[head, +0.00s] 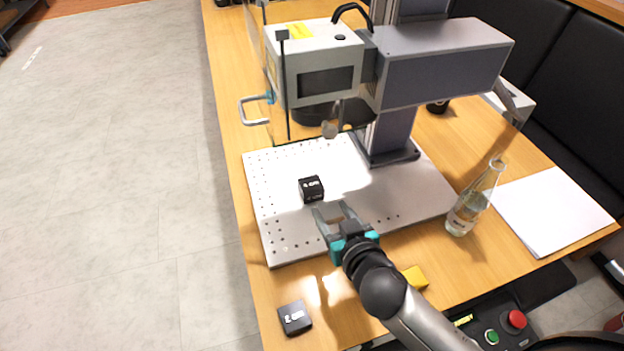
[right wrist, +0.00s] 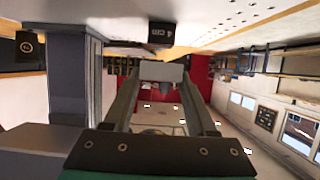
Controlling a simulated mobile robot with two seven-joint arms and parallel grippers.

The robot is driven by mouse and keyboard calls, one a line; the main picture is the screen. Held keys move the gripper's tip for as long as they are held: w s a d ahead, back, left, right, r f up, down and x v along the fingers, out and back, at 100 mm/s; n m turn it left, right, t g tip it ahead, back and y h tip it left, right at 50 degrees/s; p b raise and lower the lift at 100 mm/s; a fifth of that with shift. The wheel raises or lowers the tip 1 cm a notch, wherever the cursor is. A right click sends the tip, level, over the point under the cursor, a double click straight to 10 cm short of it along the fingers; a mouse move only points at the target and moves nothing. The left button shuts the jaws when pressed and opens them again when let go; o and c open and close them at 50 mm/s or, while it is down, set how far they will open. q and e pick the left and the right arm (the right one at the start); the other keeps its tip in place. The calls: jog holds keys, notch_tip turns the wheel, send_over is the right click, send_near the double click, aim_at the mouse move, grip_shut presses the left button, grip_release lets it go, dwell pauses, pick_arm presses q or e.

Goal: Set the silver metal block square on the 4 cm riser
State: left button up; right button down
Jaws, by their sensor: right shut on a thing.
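The black riser block (head: 311,188), with white lettering too small to read surely, stands on the white perforated plate (head: 281,246) under the machine head. In the right wrist view the riser (right wrist: 160,34) shows just beyond the fingertips. My right gripper (head: 333,211) is shut on the silver metal block (right wrist: 160,72), which sits between its fingertips. The block is beside the riser, on its near side, and apart from it. In the head view the block is hard to tell from the pale plate. My left gripper is not in view.
The laser marker (head: 440,70) with its column rises behind the riser, its head overhanging the plate. A second, flatter black block (head: 295,318) and a yellow block (head: 415,277) lie on the wooden table. A glass bottle (head: 472,205) and white paper (head: 553,210) are at the right.

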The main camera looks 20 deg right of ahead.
jog(key=b, duration=0.1)
send_over(313, 189)
notch_tip(313, 189, down, 4)
jog(key=shift+r+b, duration=0.25)
jog(key=shift+b, duration=0.6)
jog(key=shift+w+f, duration=0.1)
jog(key=shift+f, duration=0.1)
jog(key=shift+c, duration=1)
grip_release()
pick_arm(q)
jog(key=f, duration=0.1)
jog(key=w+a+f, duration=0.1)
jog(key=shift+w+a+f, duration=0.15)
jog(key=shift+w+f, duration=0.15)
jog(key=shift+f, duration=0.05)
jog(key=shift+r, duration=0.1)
